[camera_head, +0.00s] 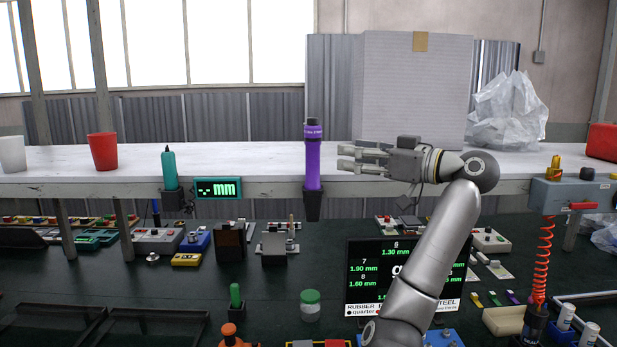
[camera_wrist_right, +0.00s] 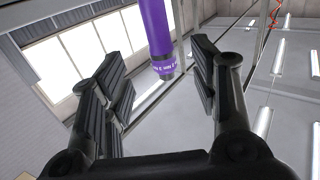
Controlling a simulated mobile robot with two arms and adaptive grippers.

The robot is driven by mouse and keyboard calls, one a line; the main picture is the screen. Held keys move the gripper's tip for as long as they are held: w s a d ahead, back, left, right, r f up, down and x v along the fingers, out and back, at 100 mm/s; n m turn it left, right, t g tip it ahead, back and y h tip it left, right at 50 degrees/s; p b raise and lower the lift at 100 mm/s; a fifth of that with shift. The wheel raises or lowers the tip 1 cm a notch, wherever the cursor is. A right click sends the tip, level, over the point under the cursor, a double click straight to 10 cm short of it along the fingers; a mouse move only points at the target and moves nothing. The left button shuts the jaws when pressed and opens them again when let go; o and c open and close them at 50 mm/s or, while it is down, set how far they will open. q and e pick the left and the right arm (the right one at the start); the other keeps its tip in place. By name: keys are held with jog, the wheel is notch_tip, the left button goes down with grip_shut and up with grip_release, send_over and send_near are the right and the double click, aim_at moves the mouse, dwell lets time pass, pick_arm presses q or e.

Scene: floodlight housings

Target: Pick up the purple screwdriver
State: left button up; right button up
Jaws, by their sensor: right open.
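The purple screwdriver (camera_head: 312,160) stands upright in a dark holder (camera_head: 312,203) at the front edge of the white shelf, with its dark end up. My right gripper (camera_head: 345,158) is open and level with it, just to its right, with the fingers pointing left toward it. A small gap shows between the fingertips and the screwdriver. In the right wrist view the screwdriver (camera_wrist_right: 158,35) shows beyond and between the open fingers (camera_wrist_right: 160,85), and nothing is held. The screwdriver's lower end is hidden in the holder. My left gripper is not in view.
A teal tool (camera_head: 169,168) stands in another holder, beside a mm display (camera_head: 218,188). A red cup (camera_head: 103,151) and a large grey box (camera_head: 415,90) stand on the shelf. A dark screen (camera_head: 365,265) and several small devices crowd the bench below. Air around the screwdriver is free.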

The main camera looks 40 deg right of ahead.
aim_at(319, 162)
jog(key=w+f, duration=0.1)
jog(key=w, duration=0.1)
jog(key=w+a+f, duration=0.1)
jog(key=w, duration=0.1)
jog(key=w+f, duration=0.1)
jog(key=shift+w+a, duration=0.15)
jog(key=shift+w, duration=0.25)
jog(key=shift+w+r+p, duration=0.15)
jog(key=shift+w+p, duration=0.15)
jog(key=shift+w, duration=0.25)
jog(key=w+p, duration=0.2)
jog(key=w, duration=0.1)
jog(key=shift+w+a, duration=0.15)
jog(key=shift+a, duration=0.2)
jog(key=shift+w+a+f, duration=0.1)
jog(key=shift+w+f, duration=0.1)
jog(key=shift+w, duration=0.3)
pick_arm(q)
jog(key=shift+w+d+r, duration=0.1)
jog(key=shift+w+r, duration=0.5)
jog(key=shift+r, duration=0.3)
pick_arm(e)
jog(key=shift+s, duration=0.1)
jog(key=shift+c, duration=1.3)
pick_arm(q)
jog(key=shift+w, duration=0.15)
pick_arm(e)
grip_shut()
